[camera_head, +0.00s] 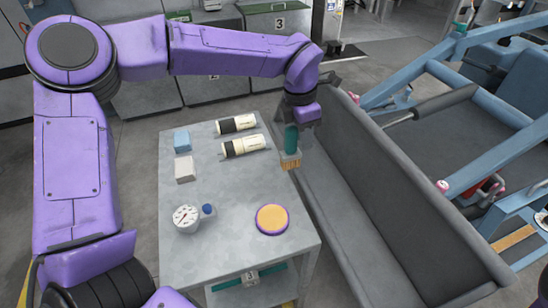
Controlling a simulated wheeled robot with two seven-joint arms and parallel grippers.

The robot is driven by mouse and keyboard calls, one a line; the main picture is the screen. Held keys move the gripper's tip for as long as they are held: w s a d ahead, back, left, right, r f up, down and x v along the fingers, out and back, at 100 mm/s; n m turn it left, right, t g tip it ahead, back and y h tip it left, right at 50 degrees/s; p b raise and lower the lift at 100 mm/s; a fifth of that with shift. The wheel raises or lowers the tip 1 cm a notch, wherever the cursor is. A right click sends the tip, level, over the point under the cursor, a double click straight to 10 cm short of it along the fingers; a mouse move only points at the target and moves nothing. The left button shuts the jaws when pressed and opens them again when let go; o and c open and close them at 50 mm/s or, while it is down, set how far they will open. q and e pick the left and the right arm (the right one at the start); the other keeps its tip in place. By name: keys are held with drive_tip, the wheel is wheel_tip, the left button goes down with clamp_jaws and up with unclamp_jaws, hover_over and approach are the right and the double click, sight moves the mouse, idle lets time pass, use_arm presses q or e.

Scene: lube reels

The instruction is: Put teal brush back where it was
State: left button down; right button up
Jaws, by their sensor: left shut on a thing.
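The teal brush (291,141) hangs upright in my left gripper (298,121), with its teal handle up and its tan bristles down. My left gripper is shut on the handle from above. The brush is at the right edge of the grey metal table (225,232), by the gap before the grey bench. I cannot tell whether the bristles touch the table. My right gripper is not in view.
On the table are two black-and-cream cylinders (244,146), a blue block (182,141), a pale block (185,168), a white dial gauge (186,218) and a round orange-topped disc (272,218). A long grey bench (375,205) stands close on the right. The table's middle is clear.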

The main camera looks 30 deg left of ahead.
use_arm(q)
drive_tip(key=s+a+f+p, duration=0.2)
drive_tip(key=s+a+f, duration=0.1)
drive_tip(key=s+a, duration=0.3)
drive_tip(key=w+a+f, duration=0.1)
drive_tip(key=f, duration=0.1)
drive_tip(key=a+f, duration=0.1)
drive_tip(key=f, duration=0.2)
drive_tip(key=w+a+f, duration=0.1)
drive_tip(key=f, duration=0.1)
drive_tip(key=shift+w+f, duration=0.25)
drive_tip(key=shift+w, duration=0.1)
drive_tip(key=c, duration=0.9)
unclamp_jaws()
drive_tip(key=shift+s+r, duration=0.1)
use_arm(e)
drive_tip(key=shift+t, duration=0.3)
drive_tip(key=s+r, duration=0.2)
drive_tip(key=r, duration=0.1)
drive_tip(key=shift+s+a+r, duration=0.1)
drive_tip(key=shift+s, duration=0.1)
use_arm(q)
drive_tip(key=r, duration=0.8)
drive_tip(key=s+a+r, duration=0.1)
drive_tip(key=r, duration=0.3)
drive_tip(key=shift+r+b, duration=0.1)
drive_tip(key=shift+b, duration=0.25)
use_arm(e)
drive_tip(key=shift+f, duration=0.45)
